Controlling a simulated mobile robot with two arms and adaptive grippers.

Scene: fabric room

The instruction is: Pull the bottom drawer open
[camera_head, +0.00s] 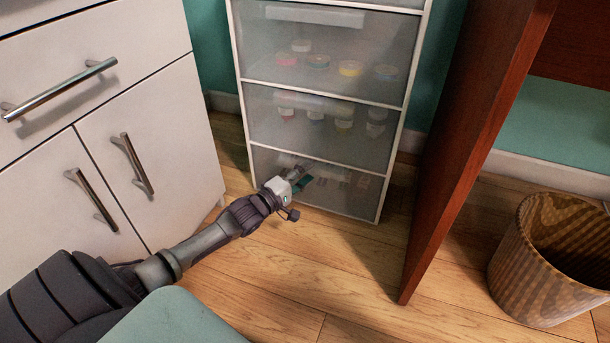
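The bottom drawer (345,200) is the lowest of the translucent grey drawers in a white-framed unit (404,140). Its front looks flush with the frame. A few small items show dimly through it. My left gripper (300,178) is at the upper left part of this drawer's front, around where its handle would be. The gripper hides that spot, and its fingers are too small to tell whether they are open or shut on anything. My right gripper is not in view.
A white cabinet (185,185) with metal handles stands at the left. A reddish wooden panel (470,130) stands close to the unit's right side. A woven basket (530,270) is at the far right. Wooden floor (300,270) in front of the unit is clear.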

